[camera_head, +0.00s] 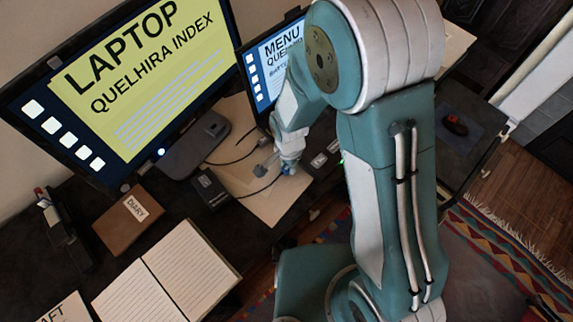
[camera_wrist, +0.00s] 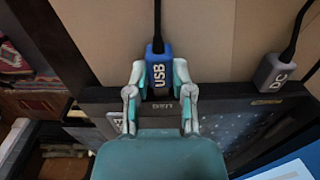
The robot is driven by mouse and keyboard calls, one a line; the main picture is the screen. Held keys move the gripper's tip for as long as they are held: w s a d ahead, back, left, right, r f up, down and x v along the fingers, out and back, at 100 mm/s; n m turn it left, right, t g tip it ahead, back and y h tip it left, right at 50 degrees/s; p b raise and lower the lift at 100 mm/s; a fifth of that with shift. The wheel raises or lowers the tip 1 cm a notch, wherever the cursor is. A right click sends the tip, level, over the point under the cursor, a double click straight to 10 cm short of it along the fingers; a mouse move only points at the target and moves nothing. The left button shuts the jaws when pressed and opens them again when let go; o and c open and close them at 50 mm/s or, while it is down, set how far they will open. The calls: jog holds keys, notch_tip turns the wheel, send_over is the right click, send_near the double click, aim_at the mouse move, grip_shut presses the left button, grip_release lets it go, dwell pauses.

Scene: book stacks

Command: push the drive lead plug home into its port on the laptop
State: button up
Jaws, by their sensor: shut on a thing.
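The drive lead plug (camera_wrist: 158,62) is blue, marked USB, with a black cable running up from it in the wrist view. My gripper (camera_wrist: 159,78) is shut on it, one finger on each side. The plug points at the dark edge of the laptop (camera_wrist: 218,95), at a spot labelled USB. Its tip is hidden between my fingers, so I cannot tell how far it is in the port. In the head view my gripper (camera_head: 289,167) is low beside the laptop, whose screen (camera_head: 262,75) is partly hidden by my arm.
A grey DC plug (camera_wrist: 275,72) with its own cable sits right of my gripper, close to the same laptop edge. A black box (camera_head: 210,187) stands on the desk. A large monitor (camera_head: 130,80), a diary (camera_head: 128,220) and an open notebook (camera_head: 168,275) are to the left.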

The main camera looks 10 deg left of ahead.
jog(key=shift+w+d, duration=0.35)
jog(key=shift+w, duration=0.1)
jog(key=o, duration=0.9)
jog(key=shift+r, duration=0.1)
notch_tip(320, 180, up, 12)
jog(key=shift+f, duration=0.15)
dwell(0.4)
